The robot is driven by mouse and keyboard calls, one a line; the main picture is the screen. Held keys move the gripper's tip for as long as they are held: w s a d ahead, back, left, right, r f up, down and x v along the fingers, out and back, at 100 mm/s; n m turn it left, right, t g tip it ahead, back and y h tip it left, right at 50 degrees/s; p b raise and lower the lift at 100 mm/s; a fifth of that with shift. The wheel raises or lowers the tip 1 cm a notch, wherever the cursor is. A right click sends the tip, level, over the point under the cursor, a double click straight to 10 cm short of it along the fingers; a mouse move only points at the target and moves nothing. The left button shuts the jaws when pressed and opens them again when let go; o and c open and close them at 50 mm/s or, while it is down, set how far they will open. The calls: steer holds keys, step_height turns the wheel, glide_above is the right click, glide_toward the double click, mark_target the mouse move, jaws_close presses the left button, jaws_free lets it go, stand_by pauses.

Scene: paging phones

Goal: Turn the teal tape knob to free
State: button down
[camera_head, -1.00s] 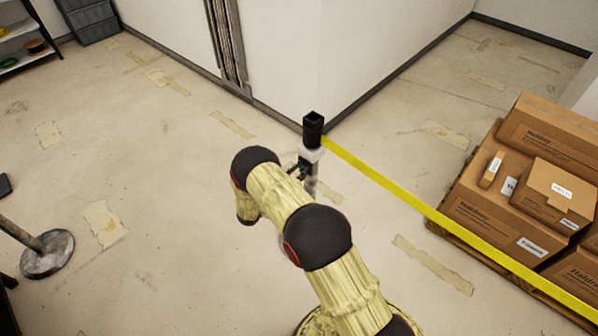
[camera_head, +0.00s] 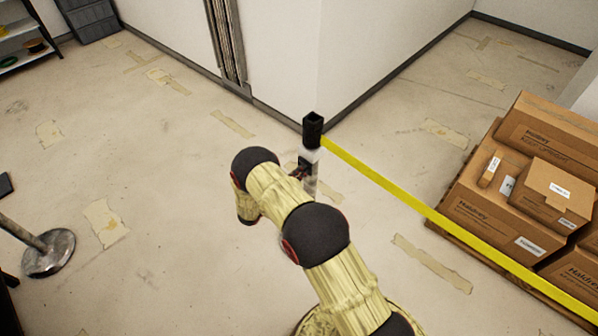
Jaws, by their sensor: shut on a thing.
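A post with a black top (camera_head: 313,130) and a pale collar (camera_head: 310,156) stands in front of the wall corner. A yellow tape (camera_head: 440,217) runs from its head to the lower right. My gripper (camera_head: 302,170) is at the left side of the post, just below the head, small and mostly hidden by my arm. It is shut on what appears to be the teal tape knob. The knob's teal colour cannot be made out now, and its setting cannot be read.
Cardboard boxes (camera_head: 484,212) on a pallet stand at the right, behind the tape. A round metal stand base (camera_head: 48,254) is at the left. A shelf (camera_head: 25,45) and grey bins (camera_head: 92,18) are at the back left. The floor left of the post is clear.

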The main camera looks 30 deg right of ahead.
steer(key=shift+s+n, duration=0.1)
steer(key=shift+n, duration=0.5)
steer(key=c, duration=1.9)
jaws_free()
steer(key=v, duration=1.2)
